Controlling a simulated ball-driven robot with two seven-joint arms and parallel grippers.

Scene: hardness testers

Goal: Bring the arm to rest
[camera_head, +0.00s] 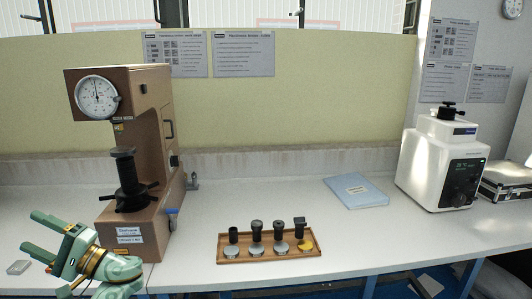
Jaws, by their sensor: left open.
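My left gripper (44,237) is at the lower left of the head view, over the white bench. Its two green fingers are apart and nothing shows between them. The tester has a round dial (97,97) and a dark spindle (128,180). My right gripper is not in view.
A wooden tray (231,260) with several dark cylinders and discs stands at the bench's front. A blue booklet (356,190), a white tester (440,165) and an open case (506,180) are to the right. A small grey block (18,267) lies at far left.

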